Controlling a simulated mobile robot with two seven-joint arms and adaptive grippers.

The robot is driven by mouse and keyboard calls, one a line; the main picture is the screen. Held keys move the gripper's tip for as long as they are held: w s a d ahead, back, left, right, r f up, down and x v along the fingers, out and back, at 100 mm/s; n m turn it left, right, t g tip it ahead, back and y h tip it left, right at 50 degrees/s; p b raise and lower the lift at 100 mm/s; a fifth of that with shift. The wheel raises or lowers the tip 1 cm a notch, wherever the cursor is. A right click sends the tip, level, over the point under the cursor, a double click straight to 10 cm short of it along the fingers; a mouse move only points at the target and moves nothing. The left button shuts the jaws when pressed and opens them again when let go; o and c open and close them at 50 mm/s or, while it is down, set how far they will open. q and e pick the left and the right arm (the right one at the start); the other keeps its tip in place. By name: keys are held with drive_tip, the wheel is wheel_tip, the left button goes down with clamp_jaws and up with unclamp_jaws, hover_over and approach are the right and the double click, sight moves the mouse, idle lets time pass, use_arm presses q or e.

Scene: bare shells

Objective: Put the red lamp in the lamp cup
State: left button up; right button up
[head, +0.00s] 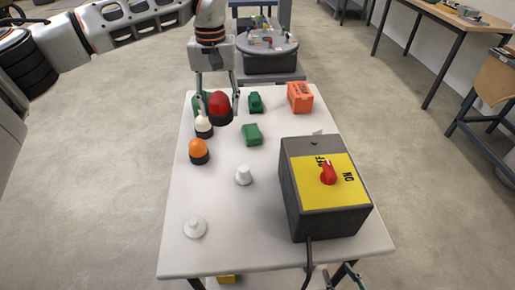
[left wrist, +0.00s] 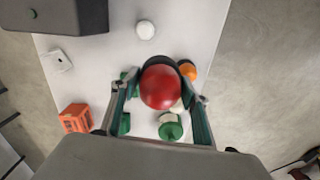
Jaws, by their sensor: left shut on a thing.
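The red lamp (head: 219,105), a red dome on a black base, is between the fingers of my left gripper (head: 218,103) over the far left part of the table. The gripper is shut on it, and the red dome also shows in the left wrist view (left wrist: 160,87). Whether its base touches the table is hard to tell. I cannot make out for certain which thing is the lamp cup; a small white upright piece (head: 243,176) and a flat white round piece (head: 195,228) stand nearer on the table.
An orange lamp (head: 198,148) and a white lamp (head: 204,120) stand close to the red one. Green blocks (head: 252,134) and an orange box (head: 300,98) lie farther back. A dark switch box (head: 318,222) fills the table's right side. The front middle is clear.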

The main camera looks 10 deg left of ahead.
use_arm(q)
drive_tip(key=r, duration=0.1)
hover_over(236, 155)
drive_tip(key=shift+n, duration=0.4)
wheel_tip(236, 155, down, 20)
drive_tip(key=shift+s+r+b, duration=0.1)
drive_tip(key=shift+b, duration=0.6)
use_arm(e)
drive_tip(key=shift+w+a+f, duration=0.1)
drive_tip(key=shift+a+f, duration=0.2)
drive_tip(key=shift+f, duration=0.2)
drive_tip(key=shift+a+f, duration=0.25)
drive_tip(key=shift+f, duration=0.2)
use_arm(q)
drive_tip(key=o, duration=0.8)
drive_tip(key=shift+f, duration=0.2)
drive_tip(key=o, duration=0.4)
use_arm(e)
drive_tip(key=shift+f, duration=0.1)
use_arm(q)
drive_tip(key=shift+r, duration=0.1)
